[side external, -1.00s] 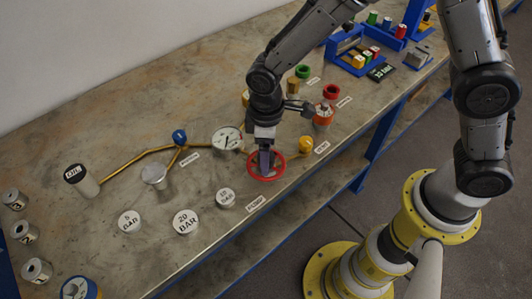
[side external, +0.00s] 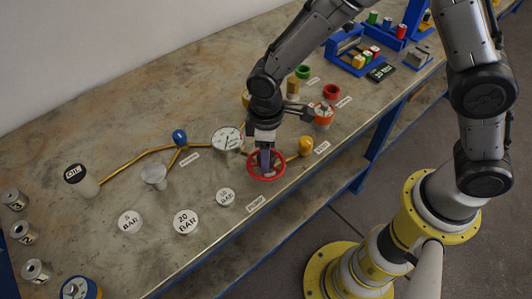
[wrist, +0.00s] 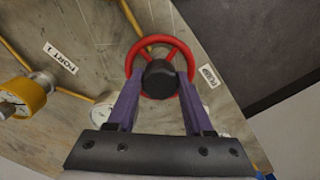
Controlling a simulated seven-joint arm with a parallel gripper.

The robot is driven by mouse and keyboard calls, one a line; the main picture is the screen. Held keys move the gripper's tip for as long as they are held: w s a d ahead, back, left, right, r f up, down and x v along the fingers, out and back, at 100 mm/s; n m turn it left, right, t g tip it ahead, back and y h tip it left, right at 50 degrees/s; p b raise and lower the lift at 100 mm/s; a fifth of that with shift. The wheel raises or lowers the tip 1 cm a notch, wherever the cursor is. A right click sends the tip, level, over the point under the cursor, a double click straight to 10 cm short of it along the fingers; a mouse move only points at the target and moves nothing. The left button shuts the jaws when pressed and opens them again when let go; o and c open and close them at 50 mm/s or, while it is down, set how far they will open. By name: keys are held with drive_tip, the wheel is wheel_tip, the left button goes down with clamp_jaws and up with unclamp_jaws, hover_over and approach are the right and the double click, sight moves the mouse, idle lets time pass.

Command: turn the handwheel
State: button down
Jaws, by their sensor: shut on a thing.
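The red handwheel (side external: 282,170) stands near the front edge of the bench, at the middle of the side view. In the wrist view the red handwheel (wrist: 134,53) shows its spokes and a dark round hub (wrist: 160,78). My gripper (side external: 265,162) points down into the wheel from above. In the wrist view its two purple fingers (wrist: 160,90) lie on either side of the hub, and my gripper is shut on it. In the side view the fingers hide part of the wheel's middle.
A white-faced gauge (side external: 228,139) stands left of my gripper. A yellow fitting (side external: 306,146) and an orange-red vessel (side external: 323,117) stand to the right. Discs marked 5 BAR (side external: 130,222) and 20 BAR (side external: 186,222) lie left. The PUMP label (side external: 256,203) lies by the front edge.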

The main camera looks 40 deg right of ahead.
drive_tip(key=shift+m, duration=0.3)
drive_tip(key=m, duration=0.5)
drive_tip(key=shift+m, duration=0.3)
drive_tip(key=m, duration=0.5)
drive_tip(key=shift+r, duration=0.1)
drive_tip(key=shift+m, duration=0.4)
drive_tip(key=shift+c, duration=1.4)
unclamp_jaws()
wheel_tip(320, 180, up, 14)
